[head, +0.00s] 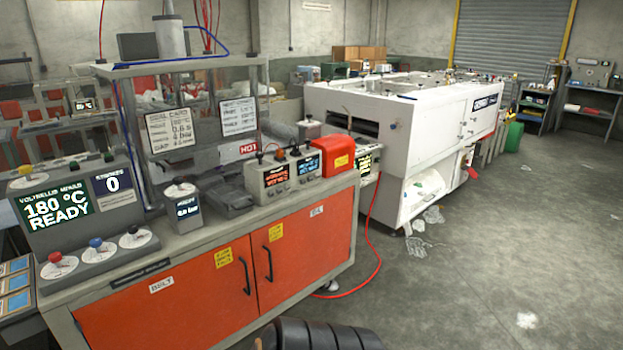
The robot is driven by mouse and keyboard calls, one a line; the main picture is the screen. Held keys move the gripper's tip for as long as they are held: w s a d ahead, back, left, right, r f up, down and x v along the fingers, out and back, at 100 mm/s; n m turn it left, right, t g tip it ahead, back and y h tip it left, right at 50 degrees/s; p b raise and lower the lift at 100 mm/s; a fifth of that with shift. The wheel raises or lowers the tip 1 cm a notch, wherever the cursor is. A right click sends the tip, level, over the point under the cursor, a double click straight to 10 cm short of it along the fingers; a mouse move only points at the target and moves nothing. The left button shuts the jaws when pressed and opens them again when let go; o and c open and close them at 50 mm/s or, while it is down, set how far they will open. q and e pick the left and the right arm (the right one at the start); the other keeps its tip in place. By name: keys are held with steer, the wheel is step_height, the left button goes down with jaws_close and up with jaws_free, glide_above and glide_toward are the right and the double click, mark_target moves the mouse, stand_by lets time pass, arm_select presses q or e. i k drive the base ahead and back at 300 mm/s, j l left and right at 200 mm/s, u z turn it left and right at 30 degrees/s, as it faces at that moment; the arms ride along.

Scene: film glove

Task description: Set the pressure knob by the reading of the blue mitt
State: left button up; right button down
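A sloped control panel (100,262) stands at the left end of the orange-fronted bench. The panel's green screen (57,205) reads "180 °C READY", and a smaller screen (112,183) reads "0". A small meter (186,208) with a dial on top stands right of the panel. I cannot make out a blue mitt.
A press frame (190,65) with two printed cards rises behind the bench. A twin-display box (283,174) and a red box (335,152) sit at the bench's right. A long white machine (420,130) stands behind. A red hose (377,235) crosses the floor; the right floor is mostly open.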

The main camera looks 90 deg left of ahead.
mark_target(178, 180)
steer(key=u, duration=3.6)
